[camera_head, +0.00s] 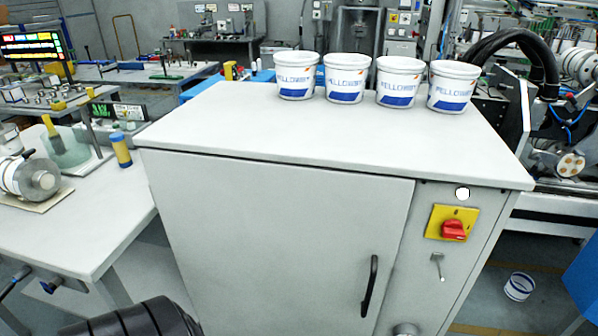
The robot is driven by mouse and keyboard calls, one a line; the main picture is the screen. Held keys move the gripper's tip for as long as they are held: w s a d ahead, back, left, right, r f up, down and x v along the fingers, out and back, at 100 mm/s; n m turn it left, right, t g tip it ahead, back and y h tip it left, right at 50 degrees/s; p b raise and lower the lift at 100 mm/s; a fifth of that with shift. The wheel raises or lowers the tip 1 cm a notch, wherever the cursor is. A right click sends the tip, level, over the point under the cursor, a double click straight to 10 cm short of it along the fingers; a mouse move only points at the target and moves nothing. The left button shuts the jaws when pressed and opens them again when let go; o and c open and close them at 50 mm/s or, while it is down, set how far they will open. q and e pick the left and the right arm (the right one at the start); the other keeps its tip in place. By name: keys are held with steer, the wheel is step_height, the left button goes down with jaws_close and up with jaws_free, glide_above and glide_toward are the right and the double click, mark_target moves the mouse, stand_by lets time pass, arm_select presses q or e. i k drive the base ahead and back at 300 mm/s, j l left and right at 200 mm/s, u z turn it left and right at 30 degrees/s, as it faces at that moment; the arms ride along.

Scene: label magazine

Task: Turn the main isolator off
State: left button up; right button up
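The main isolator is a red rotary knob (453,229) on a yellow square plate (436,221). It sits on the upper right of the grey cabinet's (270,240) front, right of the door. The knob's exact angle and the plate's markings are too small to read. Neither gripper shows in the head view. A dark ribbed part at the bottom left edge looks like my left arm, well away from the isolator. Nothing touches or covers the knob.
A white round lamp (462,193) is above the isolator and a small metal lever (438,266) below it. A black door handle (370,286) stands out to its left. Several white tubs stand on the cabinet top (250,130). A side table (75,220) is at left.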

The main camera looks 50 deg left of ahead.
mark_target(451, 229)
steer(key=k+l+u, duration=0.1)
steer(key=l+u, duration=0.3)
steer(key=k+l+u, duration=0.15)
steer(key=l+u, duration=0.3)
steer(key=k+l+u, duration=0.25)
steer(key=u, duration=0.15)
steer(key=k+l+u, duration=0.25)
steer(key=u, duration=0.2)
steer(key=k+l, duration=0.15)
steer(key=k+l+u, duration=0.1)
steer(key=l, duration=0.25)
steer(key=i+l+u, duration=0.2)
steer(key=i+l, duration=0.2)
steer(key=l, duration=0.25)
steer(key=i+l+u, duration=0.1)
steer(key=l, duration=0.25)
steer(key=i+l+u, duration=0.1)
steer(key=i+l, duration=0.15)
steer(key=k+l, duration=0.1)
steer(key=k, duration=0.9)
